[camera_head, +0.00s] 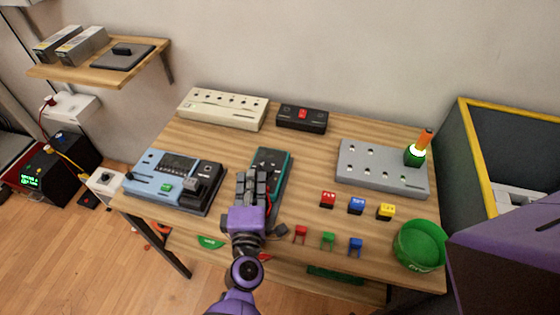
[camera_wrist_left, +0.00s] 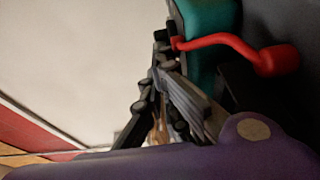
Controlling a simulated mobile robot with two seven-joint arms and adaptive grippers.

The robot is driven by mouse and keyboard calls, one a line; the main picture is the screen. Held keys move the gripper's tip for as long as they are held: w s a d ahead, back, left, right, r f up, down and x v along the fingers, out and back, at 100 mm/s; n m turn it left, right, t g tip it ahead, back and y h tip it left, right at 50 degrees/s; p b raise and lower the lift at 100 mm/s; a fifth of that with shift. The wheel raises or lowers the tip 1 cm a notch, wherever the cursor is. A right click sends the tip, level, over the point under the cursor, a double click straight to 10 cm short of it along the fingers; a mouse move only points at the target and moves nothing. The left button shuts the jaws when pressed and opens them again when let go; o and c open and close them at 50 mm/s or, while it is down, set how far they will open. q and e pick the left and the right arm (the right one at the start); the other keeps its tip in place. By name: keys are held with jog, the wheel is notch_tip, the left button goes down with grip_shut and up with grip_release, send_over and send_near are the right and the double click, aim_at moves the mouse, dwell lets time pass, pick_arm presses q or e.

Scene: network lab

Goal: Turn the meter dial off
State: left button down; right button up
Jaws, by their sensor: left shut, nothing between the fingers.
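The meter (camera_head: 271,158) is a dark device with a teal edge lying near the middle of the wooden table. My left gripper (camera_head: 255,176) is over it, with its fingers shut and empty, and hides most of its face. The meter's dial is hidden, and I cannot tell its setting or whether the fingers touch it. In the left wrist view the shut fingers (camera_wrist_left: 165,75) are close to a teal casing (camera_wrist_left: 207,40) and a red lead (camera_wrist_left: 225,42). My right gripper is not in view.
A blue-grey device (camera_head: 150,183) stands left of the meter. A grey panel (camera_head: 375,175), coloured blocks and a green bowl (camera_head: 419,246) are to the right. A cream power strip (camera_head: 222,108) and a black box (camera_head: 302,119) with a red switch stand behind.

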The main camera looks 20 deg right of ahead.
pick_arm(q)
jog(key=shift+s+d, duration=0.1)
jog(key=shift+s, duration=0.05)
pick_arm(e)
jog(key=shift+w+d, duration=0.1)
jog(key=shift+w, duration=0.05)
pick_arm(q)
jog(key=shift+s, duration=0.1)
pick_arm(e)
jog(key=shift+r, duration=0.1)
pick_arm(q)
jog(key=shift+s+d, duration=0.2)
jog(key=shift+s, duration=0.1)
jog(key=shift+s+d, duration=0.4)
jog(key=shift+d, duration=0.05)
jog(key=shift+s+d, duration=0.1)
jog(key=shift+d, duration=0.1)
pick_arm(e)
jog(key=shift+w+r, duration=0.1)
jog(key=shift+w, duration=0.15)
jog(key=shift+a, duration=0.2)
